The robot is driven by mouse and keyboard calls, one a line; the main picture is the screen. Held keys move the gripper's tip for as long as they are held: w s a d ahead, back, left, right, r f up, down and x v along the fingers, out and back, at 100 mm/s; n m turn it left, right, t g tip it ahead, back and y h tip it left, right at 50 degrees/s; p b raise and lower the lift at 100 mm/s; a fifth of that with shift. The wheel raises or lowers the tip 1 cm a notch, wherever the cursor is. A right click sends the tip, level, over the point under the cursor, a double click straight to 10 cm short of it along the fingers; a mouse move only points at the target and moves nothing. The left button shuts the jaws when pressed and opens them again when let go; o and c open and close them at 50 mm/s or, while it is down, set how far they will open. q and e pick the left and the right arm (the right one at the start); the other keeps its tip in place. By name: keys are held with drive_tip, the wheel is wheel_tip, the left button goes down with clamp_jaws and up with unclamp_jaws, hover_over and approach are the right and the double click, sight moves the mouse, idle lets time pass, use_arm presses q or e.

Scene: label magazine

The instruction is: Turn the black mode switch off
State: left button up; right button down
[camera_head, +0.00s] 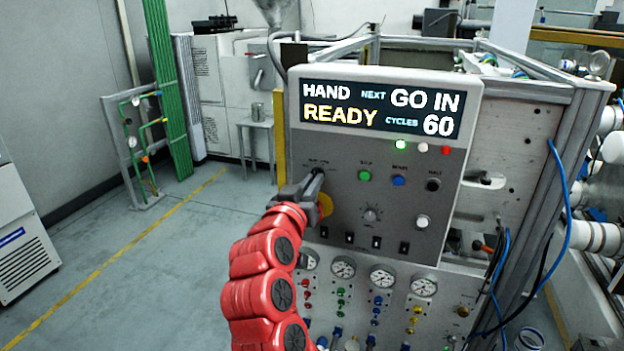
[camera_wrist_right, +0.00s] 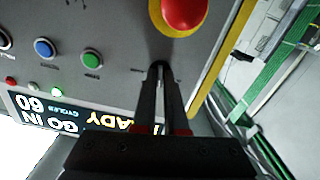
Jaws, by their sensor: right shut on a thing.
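The black mode switch (camera_wrist_right: 158,65) is at the upper left of the grey control panel (camera_head: 336,235), under the display. Only a little dark part of it shows between my fingertips, so its position cannot be read. My right gripper (camera_head: 316,174) is at the panel face and shut on the switch. In the right wrist view its two dark fingers (camera_wrist_right: 160,74) meet at the switch. The display (camera_head: 381,108) reads HAND READY, NEXT GO IN, CYCLES 60. My left gripper is not in view.
A red push button (camera_wrist_right: 184,12) on a yellow base sits close to my right fingers. Green (camera_head: 364,176), blue (camera_head: 398,180) and black (camera_head: 433,184) buttons and a round knob (camera_head: 370,215) are to the right. Gauges (camera_head: 382,277) are below. The floor at left is clear.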

drive_tip(key=n+p, duration=0.5)
drive_tip(key=n, duration=0.4)
drive_tip(key=shift+r+n+p, duration=0.1)
drive_tip(key=shift+n+p, duration=0.2)
drive_tip(key=shift+p, duration=0.1)
drive_tip(key=shift+n+p, duration=0.5)
drive_tip(key=shift+n, duration=0.4)
drive_tip(key=c, duration=1)
unclamp_jaws()
drive_tip(key=shift+o, duration=0.2)
drive_tip(key=b+v, duration=0.3)
drive_tip(key=v, duration=1.4)
drive_tip(key=shift+s+b, duration=0.2)
drive_tip(key=shift+b, duration=0.15)
